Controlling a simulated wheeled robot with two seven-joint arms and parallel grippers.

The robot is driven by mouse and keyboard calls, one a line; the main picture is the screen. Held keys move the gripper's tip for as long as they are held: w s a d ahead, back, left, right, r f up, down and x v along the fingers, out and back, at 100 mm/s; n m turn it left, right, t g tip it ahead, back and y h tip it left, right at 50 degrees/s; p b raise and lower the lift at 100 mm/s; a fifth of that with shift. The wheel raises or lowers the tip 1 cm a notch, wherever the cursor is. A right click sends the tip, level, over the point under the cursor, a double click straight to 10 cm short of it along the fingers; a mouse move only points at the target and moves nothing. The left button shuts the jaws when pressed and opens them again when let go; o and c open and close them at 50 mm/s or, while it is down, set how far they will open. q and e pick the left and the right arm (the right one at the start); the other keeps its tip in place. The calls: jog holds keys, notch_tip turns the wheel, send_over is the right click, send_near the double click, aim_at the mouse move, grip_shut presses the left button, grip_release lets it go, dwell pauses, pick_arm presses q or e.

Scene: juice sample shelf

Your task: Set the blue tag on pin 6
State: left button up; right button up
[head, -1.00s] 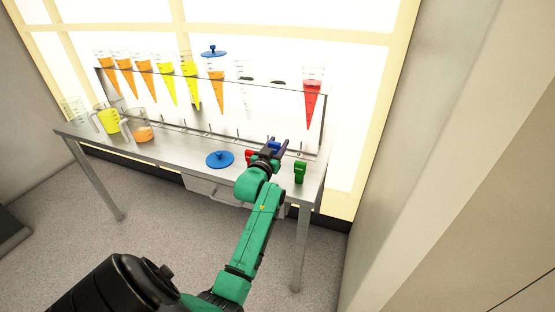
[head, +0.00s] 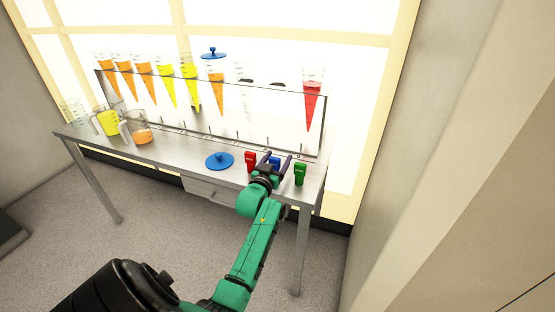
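The blue tag (head: 275,162) shows between the fingers of my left gripper (head: 276,158), near the front right of the steel table. It lies in line with a red tag (head: 250,162) on the left and a green tag (head: 299,173) on the right. The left gripper's dark fingers are spread, one to each side of the blue tag; the lower part of the tag is hidden by the gripper. A row of small pins (head: 238,137) stands along the shelf base behind; their numbers are too small to read. My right gripper is out of view.
A blue lid (head: 219,160) lies left of the red tag. A clear rack panel (head: 280,120) holds several cones, including a red one (head: 312,98). Beakers and jugs (head: 108,121) stand at the table's left end. The front middle of the table (head: 185,165) is clear.

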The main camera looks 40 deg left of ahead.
pick_arm(q)
jog(key=shift+r, duration=0.3)
jog(key=p+v, duration=0.1)
jog(key=v, duration=1.1)
jog(key=shift+d+f, duration=0.1)
